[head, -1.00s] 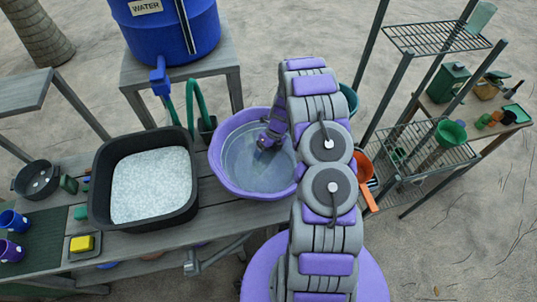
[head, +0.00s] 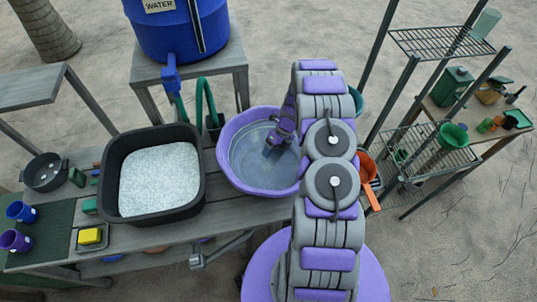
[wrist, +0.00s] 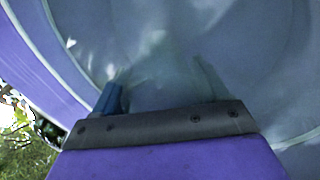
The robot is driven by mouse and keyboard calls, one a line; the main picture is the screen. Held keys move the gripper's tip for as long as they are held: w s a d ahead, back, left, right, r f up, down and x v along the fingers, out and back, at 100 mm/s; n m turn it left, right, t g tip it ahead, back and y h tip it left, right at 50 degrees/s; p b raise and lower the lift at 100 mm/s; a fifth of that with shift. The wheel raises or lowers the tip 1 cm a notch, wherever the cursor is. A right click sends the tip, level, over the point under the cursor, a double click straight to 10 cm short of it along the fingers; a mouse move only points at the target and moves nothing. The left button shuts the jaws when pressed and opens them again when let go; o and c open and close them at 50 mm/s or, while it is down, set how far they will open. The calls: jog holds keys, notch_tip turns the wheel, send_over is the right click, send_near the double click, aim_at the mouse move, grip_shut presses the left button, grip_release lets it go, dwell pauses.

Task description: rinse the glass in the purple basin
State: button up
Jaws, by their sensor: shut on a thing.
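The purple basin (head: 229,175) stands on the wooden counter and holds clear, greyish water. My gripper (head: 276,143) reaches down inside it, near its back right side. In the wrist view my gripper (wrist: 160,92) is shut on a clear, faint thing, which I take to be the glass (wrist: 160,75). One blue finger shows at its left; the other side is hard to make out. The glass's outline is blurred against the basin wall, and I cannot tell how deep it sits in the water. The head view does not show the glass clearly.
A black tub (head: 110,185) of whitish grains stands left of the basin. The blue water barrel (head: 180,25) with its tap is behind. Purple and blue cups, a yellow sponge (head: 90,236) and a pan are at the left. A wire rack (head: 440,42) stands at the right.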

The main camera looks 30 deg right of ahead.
jog(key=shift+d+f, duration=0.1)
jog(key=shift+d, duration=0.4)
jog(key=shift+w+a+p, duration=0.15)
jog(key=shift+a+p, duration=0.1)
jog(key=shift+p, duration=0.05)
jog(key=shift+a, duration=1.15)
jog(key=shift+s+d+p, duration=0.2)
jog(key=shift+d+p, duration=0.2)
jog(key=shift+d, duration=1.45)
jog(key=a, duration=0.4)
jog(key=shift+w+p, duration=0.35)
jog(key=shift+p, duration=0.05)
jog(key=shift+s+d+p, duration=0.2)
jog(key=shift+d+p, duration=0.1)
jog(key=shift+d, duration=1.1)
jog(key=shift+a, duration=0.45)
jog(key=shift+a+r+p, duration=0.3)
jog(key=shift+r+p, duration=0.2)
jog(key=shift+r, duration=0.4)
jog(key=shift+d+r+p, duration=0.15)
jog(key=shift+r+p, duration=0.25)
jog(key=shift+r, duration=0.4)
jog(key=shift+p+v, duration=0.6)
jog(key=shift+v, duration=0.55)
notch_tip(320, 180, up, 14)
jog(key=p, duration=0.8)
jog(key=shift+s+a+r, duration=0.15)
jog(key=shift+a+r, duration=0.05)
